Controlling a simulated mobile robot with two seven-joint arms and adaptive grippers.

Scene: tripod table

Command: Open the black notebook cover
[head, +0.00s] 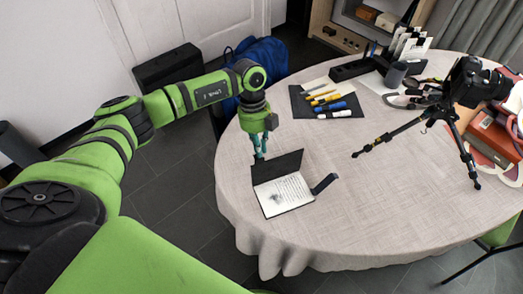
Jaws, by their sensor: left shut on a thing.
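The notebook lies near the left edge of the round table, with a white page (284,195) of writing and a dark sketch showing. Its black cover (278,166) is raised along the far side of the page. My left gripper (259,154) reaches down from above at the left end of the cover. Its teal fingers are shut on the cover's far left edge; the exact contact is small and partly hidden. My right gripper is out of view.
A small black item (325,183) lies right of the page. A dark mat (300,106) with several markers is behind. A camera tripod (436,112) spreads its legs at right. The tablecloth (370,220) is clear in front and to the right.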

